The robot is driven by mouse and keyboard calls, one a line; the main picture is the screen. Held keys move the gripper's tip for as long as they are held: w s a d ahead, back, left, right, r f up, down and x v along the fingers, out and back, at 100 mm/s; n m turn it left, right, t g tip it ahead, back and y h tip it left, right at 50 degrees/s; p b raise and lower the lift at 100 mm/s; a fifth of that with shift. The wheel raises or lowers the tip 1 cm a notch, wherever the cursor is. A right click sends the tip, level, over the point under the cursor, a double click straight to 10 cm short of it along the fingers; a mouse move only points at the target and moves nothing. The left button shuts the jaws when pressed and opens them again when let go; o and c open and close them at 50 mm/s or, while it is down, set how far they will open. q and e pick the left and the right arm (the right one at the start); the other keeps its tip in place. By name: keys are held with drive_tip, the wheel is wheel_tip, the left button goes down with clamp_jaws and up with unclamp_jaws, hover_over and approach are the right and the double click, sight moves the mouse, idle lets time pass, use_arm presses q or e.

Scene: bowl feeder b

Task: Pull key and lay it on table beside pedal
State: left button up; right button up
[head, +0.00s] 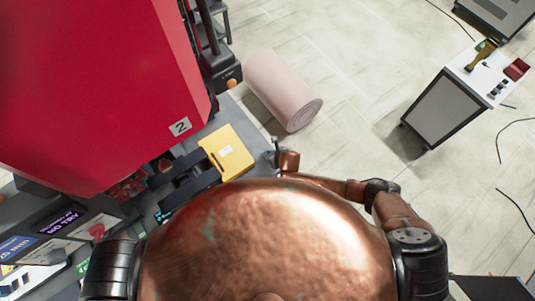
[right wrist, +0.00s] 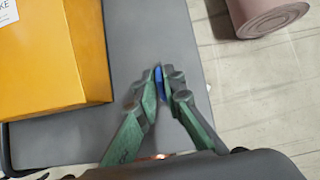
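My right gripper (right wrist: 160,85) is over the grey table (right wrist: 188,40), near its right edge. Its green fingers come together at the tips around a small blue piece (right wrist: 158,80), which looks like the key; most of it is hidden between the fingers. I cannot pick out a pedal for certain. My left gripper is not in view.
A yellow box (head: 227,152) with a white label lies on the table; it also shows left of the gripper in the right wrist view (right wrist: 50,60). A big red machine (head: 90,90) stands at the left.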

drive_tip(key=o, duration=0.4)
drive_tip(key=v, duration=1.2)
drive_tip(key=shift+a+r, duration=0.1)
